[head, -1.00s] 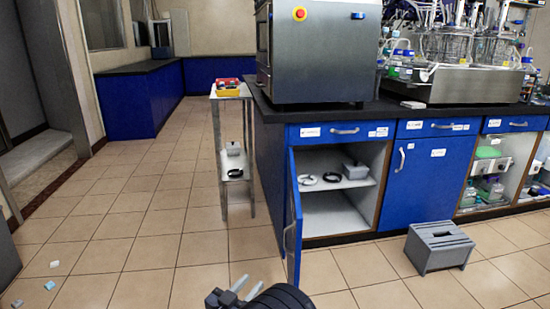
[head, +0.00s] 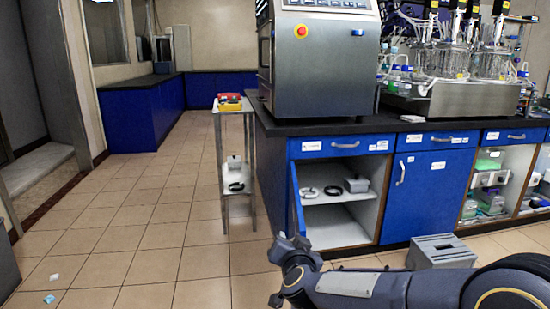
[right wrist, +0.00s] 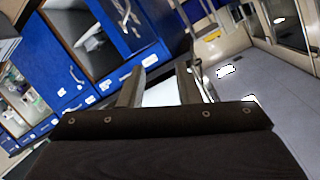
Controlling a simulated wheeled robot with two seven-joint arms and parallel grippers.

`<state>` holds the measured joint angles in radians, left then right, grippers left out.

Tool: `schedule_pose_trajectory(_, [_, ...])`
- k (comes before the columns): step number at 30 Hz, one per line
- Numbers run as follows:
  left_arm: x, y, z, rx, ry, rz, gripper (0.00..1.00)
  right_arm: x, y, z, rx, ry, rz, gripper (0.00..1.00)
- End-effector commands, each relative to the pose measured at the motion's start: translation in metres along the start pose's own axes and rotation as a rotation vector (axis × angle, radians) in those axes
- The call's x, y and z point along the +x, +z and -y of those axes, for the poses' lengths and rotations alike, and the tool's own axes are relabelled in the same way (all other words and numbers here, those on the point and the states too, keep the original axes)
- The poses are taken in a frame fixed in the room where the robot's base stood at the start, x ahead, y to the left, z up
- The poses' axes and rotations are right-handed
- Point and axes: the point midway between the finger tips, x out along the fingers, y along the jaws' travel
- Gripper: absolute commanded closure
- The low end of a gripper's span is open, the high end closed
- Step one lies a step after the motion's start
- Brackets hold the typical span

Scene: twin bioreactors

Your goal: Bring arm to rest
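My right arm (head: 390,288) comes in from the lower right of the head view and reaches left, low in front of the cabinet. Its gripper (head: 284,272) is at the arm's left end, near the bottom middle, in front of the open cabinet door. In the right wrist view the two fingers (right wrist: 159,84) stand apart with nothing held between them; a pale surface shows through the gap. My left gripper is not in view.
The open blue cabinet door (head: 297,205) stands behind the right gripper. A grey step stool (head: 440,250) is on the floor behind the arm. A narrow cart (head: 233,110) carries red and yellow trays. The tiled floor (head: 130,240) at left is mostly clear.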

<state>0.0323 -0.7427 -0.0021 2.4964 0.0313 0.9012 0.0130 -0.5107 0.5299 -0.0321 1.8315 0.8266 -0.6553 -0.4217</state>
Motion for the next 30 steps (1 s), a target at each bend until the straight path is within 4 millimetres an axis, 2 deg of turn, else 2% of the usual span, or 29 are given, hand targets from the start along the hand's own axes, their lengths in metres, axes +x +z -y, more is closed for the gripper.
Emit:
schedule_pose_trajectory(1, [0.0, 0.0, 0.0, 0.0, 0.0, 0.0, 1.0, -0.019, -0.021, -0.012, 0.022, -0.045, 0.036, 0.7])
schedule_pose_trajectory(3, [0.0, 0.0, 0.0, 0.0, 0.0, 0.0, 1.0, -0.046, -0.034, -0.026, 0.033, -0.104, 0.107, 0.7])
schedule_pose_trajectory(7, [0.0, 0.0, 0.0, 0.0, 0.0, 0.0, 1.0, -0.109, -0.042, -0.057, 0.028, -0.177, 0.247, 0.7])
schedule_pose_trajectory(12, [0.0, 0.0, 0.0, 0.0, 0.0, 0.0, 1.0, -0.198, -0.019, -0.103, -0.012, -0.179, 0.443, 0.7])
schedule_pose_trajectory(15, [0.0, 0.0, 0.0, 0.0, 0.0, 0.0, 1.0, -0.24, 0.002, -0.127, -0.033, -0.145, 0.541, 0.7])
schedule_pose_trajectory(21, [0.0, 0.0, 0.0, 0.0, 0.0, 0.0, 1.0, -0.303, 0.041, -0.165, -0.057, -0.048, 0.689, 0.7])
schedule_pose_trajectory(27, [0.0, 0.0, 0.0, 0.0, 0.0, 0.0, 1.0, -0.354, 0.077, -0.197, -0.062, 0.07, 0.806, 0.7])
schedule_pose_trajectory(30, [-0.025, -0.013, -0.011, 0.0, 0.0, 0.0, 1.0, -0.362, 0.052, -0.183, -0.064, 0.07, 0.814, 0.7])
